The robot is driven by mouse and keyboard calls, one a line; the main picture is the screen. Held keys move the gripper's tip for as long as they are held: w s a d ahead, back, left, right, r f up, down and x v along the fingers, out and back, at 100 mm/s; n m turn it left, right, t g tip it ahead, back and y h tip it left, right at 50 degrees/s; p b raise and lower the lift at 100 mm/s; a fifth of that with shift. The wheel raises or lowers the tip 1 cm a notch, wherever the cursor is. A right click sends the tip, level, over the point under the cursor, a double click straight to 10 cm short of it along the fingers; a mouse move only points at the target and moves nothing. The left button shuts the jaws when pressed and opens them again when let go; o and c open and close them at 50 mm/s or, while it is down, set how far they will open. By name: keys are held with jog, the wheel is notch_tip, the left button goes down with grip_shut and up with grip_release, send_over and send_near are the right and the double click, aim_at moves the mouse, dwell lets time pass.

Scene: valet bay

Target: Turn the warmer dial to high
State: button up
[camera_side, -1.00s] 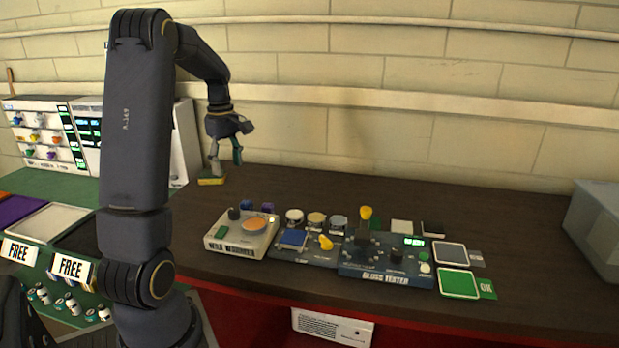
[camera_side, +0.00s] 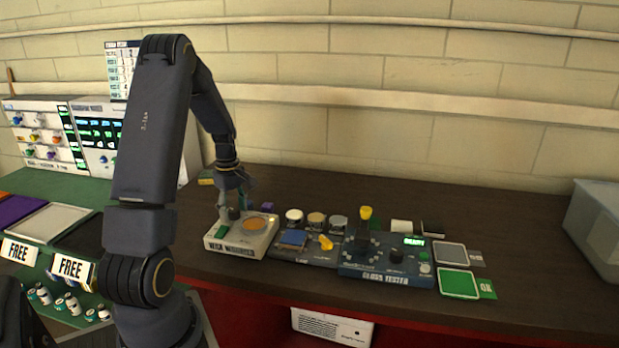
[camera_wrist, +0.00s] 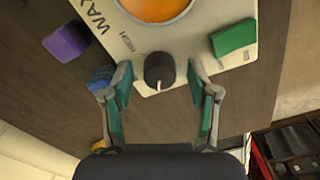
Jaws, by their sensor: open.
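The wax warmer (camera_side: 243,243) is a white box on the dark bench, with an orange round pot (camera_side: 254,224) on top and a green block or pad (camera_side: 222,233) at its front left. Its black dial (camera_wrist: 159,70) with a white pointer line shows in the wrist view, near a label reading HIGH. The pointer aims down in that picture, away from the label. My gripper (camera_wrist: 162,92) is open, one green-padded finger on each side of the dial, with gaps visible.
A purple block (camera_wrist: 66,41) and a blue block (camera_wrist: 101,79) stand beside the warmer. A sponge (camera_side: 206,179) lies behind.

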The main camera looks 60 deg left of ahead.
jog(key=shift+c, duration=0.4)
grip_shut()
jog(key=m, duration=1.1)
jog(key=shift+m, duration=0.4)
jog(key=m, duration=1.1)
jog(key=shift+m, duration=0.3)
